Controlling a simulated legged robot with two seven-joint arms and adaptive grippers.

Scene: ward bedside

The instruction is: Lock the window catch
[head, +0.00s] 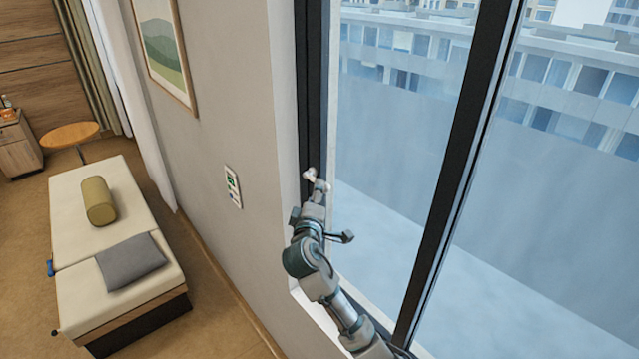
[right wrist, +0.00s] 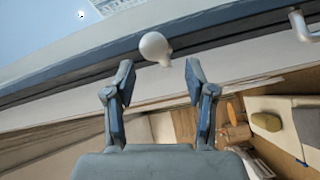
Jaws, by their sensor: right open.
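The window catch (head: 309,174) shows as a small pale knob on the dark left frame of the window. In the right wrist view the catch is a white rounded knob (right wrist: 155,47) against the blue-grey frame. My right gripper (right wrist: 158,76) is open and empty, one finger to each side of the knob's line. The knob sits just beyond the fingertips, and I see no contact. In the head view my right gripper (head: 317,190) is just below the catch and partly overlaps it. My left gripper is not in view.
The dark window frame (head: 452,190) and its glass stand to the right. A wall panel (head: 233,187) is on the wall to the left. A grey handle (right wrist: 302,27) shows at the right wrist view's upper right. A bed (head: 85,240) stands at the left.

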